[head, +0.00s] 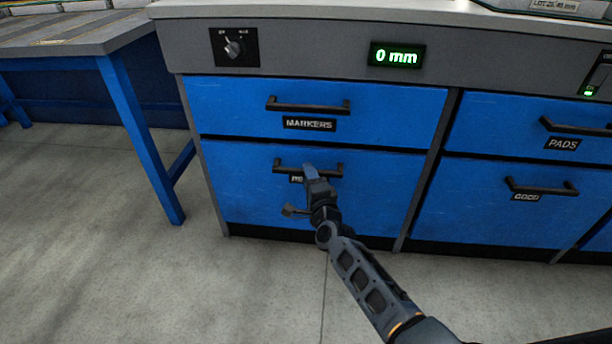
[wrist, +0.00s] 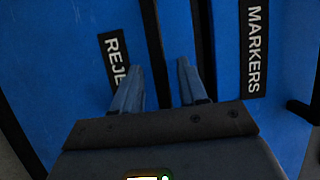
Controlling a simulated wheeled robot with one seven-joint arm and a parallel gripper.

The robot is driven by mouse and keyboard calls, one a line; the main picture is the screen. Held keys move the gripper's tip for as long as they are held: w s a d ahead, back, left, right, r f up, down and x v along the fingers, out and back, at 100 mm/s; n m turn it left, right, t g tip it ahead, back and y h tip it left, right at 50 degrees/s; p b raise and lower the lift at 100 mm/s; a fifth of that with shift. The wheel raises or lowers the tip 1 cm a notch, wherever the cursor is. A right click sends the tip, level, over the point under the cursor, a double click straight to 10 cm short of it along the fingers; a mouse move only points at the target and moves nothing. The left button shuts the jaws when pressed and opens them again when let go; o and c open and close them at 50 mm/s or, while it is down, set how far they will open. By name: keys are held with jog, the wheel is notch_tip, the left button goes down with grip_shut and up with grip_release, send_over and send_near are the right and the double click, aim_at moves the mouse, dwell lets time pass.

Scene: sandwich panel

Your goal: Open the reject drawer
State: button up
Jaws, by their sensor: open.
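The reject drawer (head: 245,195) is the blue lower-left drawer, shut flush below the markers drawer (head: 220,105). Its black bar handle (head: 328,172) is partly covered by my gripper (head: 301,190), which also hides most of its label in the head view. In the wrist view the label (wrist: 112,62) reads "REJE" before a finger cuts it off. There my gripper (wrist: 156,78) is open, with a dark bar, apparently the handle (wrist: 153,40), between its fingers. I cannot tell whether they touch it.
The markers handle (head: 308,105) sticks out just above. The pads drawer (head: 490,115) and good drawer (head: 460,205) are at right, both shut. A blue table leg (head: 142,140) stands at left. The grey floor (head: 90,250) in front is clear.

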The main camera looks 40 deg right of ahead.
jog(key=shift+x, duration=1.15)
jog(key=shift+c, duration=0.4)
grip_shut()
